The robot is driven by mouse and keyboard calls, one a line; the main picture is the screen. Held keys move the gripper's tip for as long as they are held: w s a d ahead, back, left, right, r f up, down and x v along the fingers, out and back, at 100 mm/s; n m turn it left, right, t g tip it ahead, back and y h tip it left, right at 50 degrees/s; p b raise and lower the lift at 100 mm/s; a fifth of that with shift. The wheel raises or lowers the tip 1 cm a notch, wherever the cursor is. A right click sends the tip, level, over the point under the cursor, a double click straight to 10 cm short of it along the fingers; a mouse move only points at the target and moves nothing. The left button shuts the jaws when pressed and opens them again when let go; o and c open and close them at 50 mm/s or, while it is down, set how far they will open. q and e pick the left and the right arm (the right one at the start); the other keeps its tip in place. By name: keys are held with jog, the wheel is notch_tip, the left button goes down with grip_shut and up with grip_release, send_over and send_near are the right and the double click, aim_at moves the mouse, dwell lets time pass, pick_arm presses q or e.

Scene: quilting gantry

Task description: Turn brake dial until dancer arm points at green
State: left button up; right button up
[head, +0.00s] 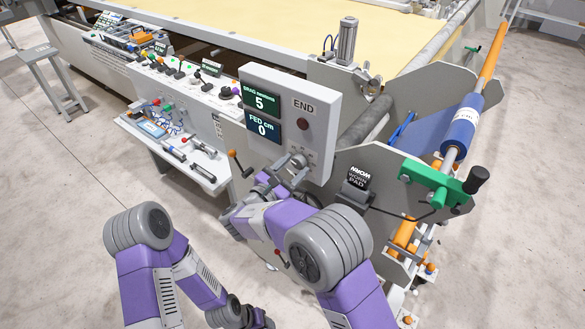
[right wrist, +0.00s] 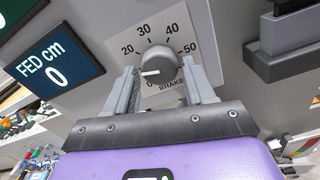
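The grey brake dial (right wrist: 158,67) sits on the control panel below a printed scale, its white pointer mark toward the lower left, near the low end. In the head view the dial (head: 299,160) is partly behind my right gripper. My right gripper (right wrist: 165,88) is open, with one finger on each side of the dial; I cannot tell whether they touch it. It also shows in the head view (head: 286,172). The displays read drag 5 (head: 260,102) and fed 0 (head: 264,127). I cannot make out the dancer arm or its green mark with certainty. My left gripper is out of view.
A green bracket with a black crank knob (head: 477,179) stands at the right, near a blue roll (head: 462,125). A black "worn pad" block (head: 357,183) sits nearer. A white side shelf (head: 205,172) holds tools. An orange-knobbed lever (head: 240,163) is left of my right gripper.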

jog(key=c, duration=0.7)
jog(key=m+b, duration=0.4)
jog(key=b, duration=0.1)
jog(key=shift+f, duration=0.2)
jog(key=shift+r+m+b, duration=0.2)
jog(key=shift+m+b, duration=1.2)
jog(key=shift+b, duration=0.4)
jog(key=shift+a, duration=0.1)
jog(key=o, duration=1.1)
jog(key=shift+c, duration=0.2)
jog(key=v, duration=0.7)
jog(key=shift+s+p, duration=0.15)
jog(key=shift+p, duration=0.2)
